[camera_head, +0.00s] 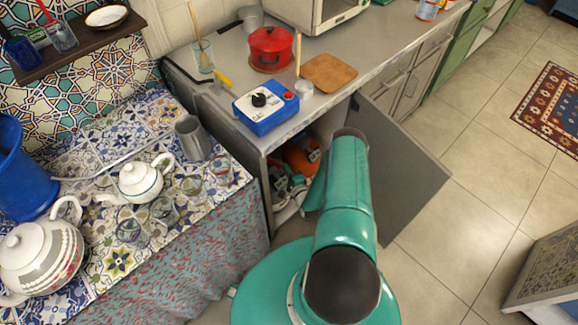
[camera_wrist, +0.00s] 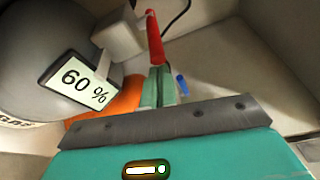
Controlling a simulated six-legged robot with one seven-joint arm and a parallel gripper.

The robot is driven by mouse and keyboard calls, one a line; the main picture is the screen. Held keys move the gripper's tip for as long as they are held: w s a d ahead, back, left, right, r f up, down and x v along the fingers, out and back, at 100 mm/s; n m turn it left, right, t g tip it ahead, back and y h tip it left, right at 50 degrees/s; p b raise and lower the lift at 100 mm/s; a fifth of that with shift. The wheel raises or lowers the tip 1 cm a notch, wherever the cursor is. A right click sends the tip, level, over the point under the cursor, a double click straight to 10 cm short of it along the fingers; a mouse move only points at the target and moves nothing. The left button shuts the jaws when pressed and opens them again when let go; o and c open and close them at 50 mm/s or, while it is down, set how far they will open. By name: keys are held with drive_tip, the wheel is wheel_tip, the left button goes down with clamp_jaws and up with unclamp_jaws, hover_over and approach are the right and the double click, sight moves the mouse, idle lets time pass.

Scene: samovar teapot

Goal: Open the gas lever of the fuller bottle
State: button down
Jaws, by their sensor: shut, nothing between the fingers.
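In the wrist view a grey gas bottle (camera_wrist: 42,50) with a display reading 60 % (camera_wrist: 82,84) stands at the left. An orange bottle (camera_wrist: 128,97) shows partly behind my gripper; no reading shows on it. A red lever (camera_wrist: 154,36) rises just beyond my fingertips; I cannot tell whether they touch it or which bottle it belongs to. My gripper (camera_wrist: 160,76) is shut and empty, pointing into the cabinet. In the head view the orange bottle (camera_head: 302,156) shows inside the open cabinet, partly hidden by my arm.
The open cabinet door (camera_head: 405,178) stands to the right of my arm. The counter above holds a blue box with a knob (camera_head: 266,110) and a red pot (camera_head: 270,46). A small blue part (camera_wrist: 183,86) and a dark cable (camera_wrist: 176,18) show inside. A tiled table with teapots is at left.

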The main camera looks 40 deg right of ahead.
drive_tip(key=shift+s+a, duration=0.3)
drive_tip(key=shift+a, duration=0.85)
drive_tip(key=shift+d+f, duration=0.1)
